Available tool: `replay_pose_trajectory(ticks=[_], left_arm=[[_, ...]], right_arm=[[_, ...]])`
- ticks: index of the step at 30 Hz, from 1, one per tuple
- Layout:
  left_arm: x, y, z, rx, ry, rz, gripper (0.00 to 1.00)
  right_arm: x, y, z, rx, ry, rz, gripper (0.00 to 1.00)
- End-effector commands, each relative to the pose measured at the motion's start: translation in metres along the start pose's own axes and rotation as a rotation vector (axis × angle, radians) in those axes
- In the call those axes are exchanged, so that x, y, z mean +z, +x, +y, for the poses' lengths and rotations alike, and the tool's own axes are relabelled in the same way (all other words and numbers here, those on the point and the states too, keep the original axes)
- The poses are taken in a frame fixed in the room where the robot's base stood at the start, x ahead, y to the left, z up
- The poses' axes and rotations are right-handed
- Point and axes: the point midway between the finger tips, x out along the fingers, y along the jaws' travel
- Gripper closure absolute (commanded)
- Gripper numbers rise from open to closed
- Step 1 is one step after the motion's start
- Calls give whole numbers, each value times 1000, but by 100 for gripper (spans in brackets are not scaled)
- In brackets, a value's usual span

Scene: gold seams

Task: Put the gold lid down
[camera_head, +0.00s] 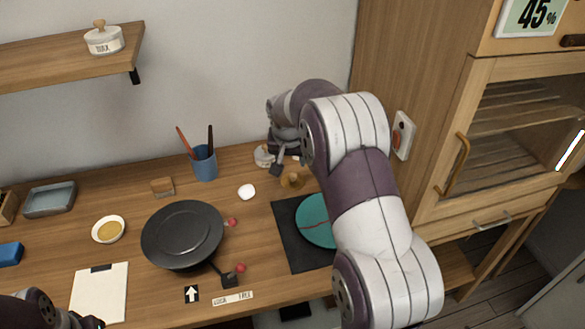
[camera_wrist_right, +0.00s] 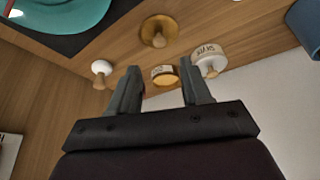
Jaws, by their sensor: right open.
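The gold lid (camera_head: 292,180) rests on the wooden table near the dark mat, and its round knob points up. In the right wrist view the gold lid (camera_wrist_right: 160,30) lies beyond the fingertips, apart from them. My right gripper (camera_wrist_right: 158,80) is open at the back of the table, with nothing held. A small gold-topped jar (camera_wrist_right: 165,76) shows between the fingers in that view; I cannot tell how near it is. In the head view the right gripper (camera_head: 277,163) is partly hidden by its arm. Part of my left arm shows at the bottom-left corner.
A white labelled jar (camera_wrist_right: 209,57) and a white knobbed piece (camera_wrist_right: 101,68) stand near the right gripper. A blue cup (camera_head: 205,163) with sticks, a black pan (camera_head: 183,235) and a teal plate (camera_head: 316,222) on a dark mat (camera_head: 292,250) are around. A cabinet (camera_head: 430,120) bounds the right.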

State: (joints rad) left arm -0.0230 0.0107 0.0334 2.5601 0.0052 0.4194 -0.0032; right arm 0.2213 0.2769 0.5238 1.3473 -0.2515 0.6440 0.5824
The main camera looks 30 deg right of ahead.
Motion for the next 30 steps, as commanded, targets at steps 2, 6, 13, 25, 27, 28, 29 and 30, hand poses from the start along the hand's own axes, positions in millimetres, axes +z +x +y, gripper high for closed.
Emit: replay_pose_trajectory(ticks=[2, 6, 13, 25, 27, 28, 29, 30], left_arm=[[0, 1, 0, 0, 0, 0, 57], [0, 1, 0, 0, 0, 0, 57], [0, 1, 0, 0, 0, 0, 57], [0, 1, 0, 0, 0, 0, 57], [0, 1, 0, 0, 0, 0, 57], [0, 1, 0, 0, 0, 0, 57], [0, 1, 0, 0, 0, 0, 57], [0, -3, 0, 0, 0, 0, 57]], right_arm=[[-1, -14, -1, -1, 0, 2, 52], [5, -29, -2, -4, -12, -7, 52], [136, -55, -11, -91, -334, -147, 52], [275, -78, 26, -167, -635, -265, 52], [275, -78, 26, -166, -634, -265, 52], [275, -78, 26, -166, -633, -266, 52], [275, -78, 26, -166, -633, -266, 52], [274, -81, 26, -166, -633, -266, 52]])
